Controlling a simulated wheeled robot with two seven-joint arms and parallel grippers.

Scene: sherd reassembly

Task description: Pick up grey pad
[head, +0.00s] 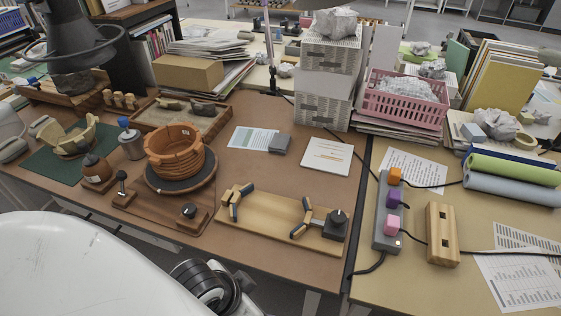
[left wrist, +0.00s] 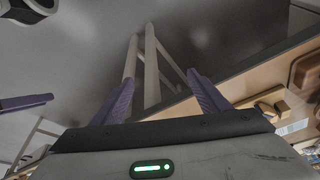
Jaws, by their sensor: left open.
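A small dark grey pad (head: 280,143) lies flat on the brown table, at the right edge of a printed sheet (head: 252,138), in the head view. Nothing covers it there. I cannot make it out in the left wrist view. My left gripper (left wrist: 160,78) shows in the left wrist view with its two purple fingers apart and nothing between them. It is beside and apart from the table edge, away from the pad. A purple finger-like bar (left wrist: 25,102) shows at the left of that view; it may be part of my right gripper. Neither gripper is seen in the head view.
A white sheet (head: 327,156) lies right of the pad. White patterned boxes (head: 322,110) stand behind it. A terracotta pot (head: 175,152) on a dark turntable is to the left, and a wooden clamp board (head: 275,222) is in front. Bare table lies between pad and board.

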